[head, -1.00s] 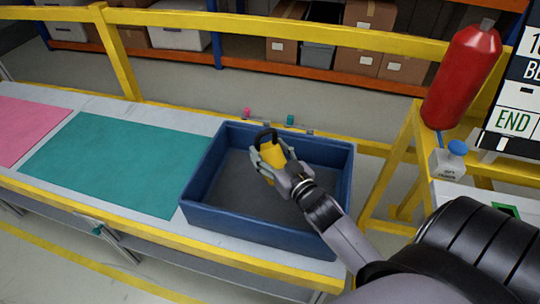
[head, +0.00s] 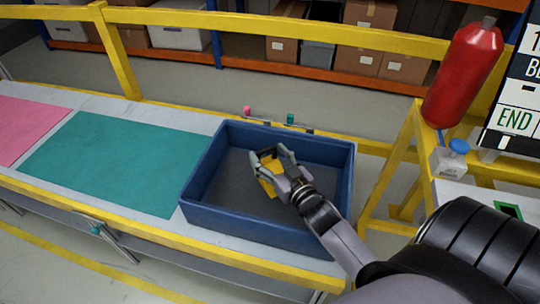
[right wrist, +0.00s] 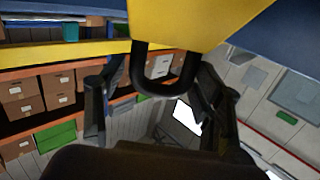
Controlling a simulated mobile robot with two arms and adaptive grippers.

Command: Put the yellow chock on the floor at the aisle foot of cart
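The yellow chock (head: 268,186) is in the blue bin (head: 340,185), partly hidden by my right gripper (head: 270,163). In the right wrist view the chock (right wrist: 195,18) fills the top, and its black handle loop (right wrist: 160,91) hangs between my right gripper's fingers (right wrist: 155,95). The fingers stand apart, with a gap beside the handle, so the gripper looks open around it. Whether a finger touches the chock or its handle is hard to see. My left gripper is not in view. I cannot make out a cart or its aisle foot.
The bin stands on a bench beside a teal mat (head: 115,165) and a pink mat (head: 25,130). A yellow rail (head: 280,35) runs behind, with shelves beyond it. A red extinguisher (head: 463,75) and a yellow stand (head: 395,170) are at the right.

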